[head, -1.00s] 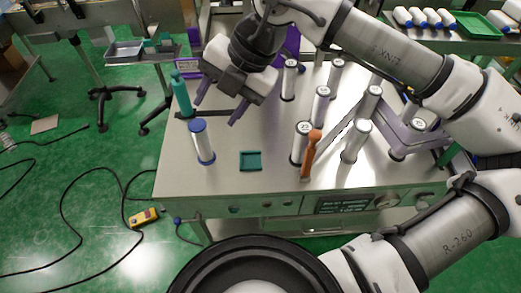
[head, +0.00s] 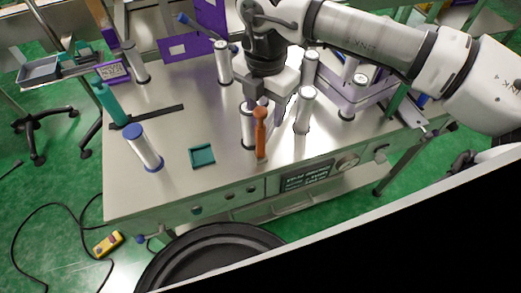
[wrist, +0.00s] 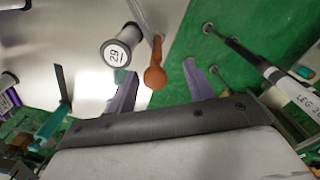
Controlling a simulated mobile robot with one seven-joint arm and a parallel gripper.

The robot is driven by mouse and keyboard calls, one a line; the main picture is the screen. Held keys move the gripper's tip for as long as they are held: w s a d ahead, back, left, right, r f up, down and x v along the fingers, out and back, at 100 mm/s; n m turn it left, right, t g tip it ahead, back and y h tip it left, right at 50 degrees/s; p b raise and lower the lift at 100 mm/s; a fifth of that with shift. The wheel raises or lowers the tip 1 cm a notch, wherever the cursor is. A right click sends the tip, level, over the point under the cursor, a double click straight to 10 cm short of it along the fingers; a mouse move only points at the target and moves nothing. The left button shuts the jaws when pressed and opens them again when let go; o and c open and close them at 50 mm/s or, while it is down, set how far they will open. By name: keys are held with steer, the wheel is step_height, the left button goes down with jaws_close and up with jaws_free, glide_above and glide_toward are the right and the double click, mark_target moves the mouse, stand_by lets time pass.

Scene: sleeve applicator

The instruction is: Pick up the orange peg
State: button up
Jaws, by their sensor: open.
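The orange peg (head: 260,137) stands upright near the front edge of the steel table, beside a white-and-grey cylinder (head: 247,130). In the wrist view the peg (wrist: 155,76) shows its round orange head, with its shaft running away from the camera. My gripper (head: 265,110) is close to the top of the peg, its purple fingers apart and empty. In the wrist view my gripper (wrist: 159,70) has one finger on each side of the peg head in the picture. No contact shows, and I cannot tell how far apart in depth they are.
The cylinder marked 29 (wrist: 122,46) stands close to the peg. Another cylinder (head: 305,110) is to its right. A teal square tray (head: 202,156) and a blue-capped cylinder (head: 143,148) are to the left. The table's front panel (head: 305,178) lies below.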

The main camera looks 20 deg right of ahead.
steer(key=f, duration=0.1)
steer(key=f+b, duration=0.1)
steer(key=f, duration=0.3)
steer(key=shift+w+a+f, duration=0.15)
steer(key=shift+w+a, duration=0.05)
steer(key=shift+a, duration=0.2)
jaws_close()
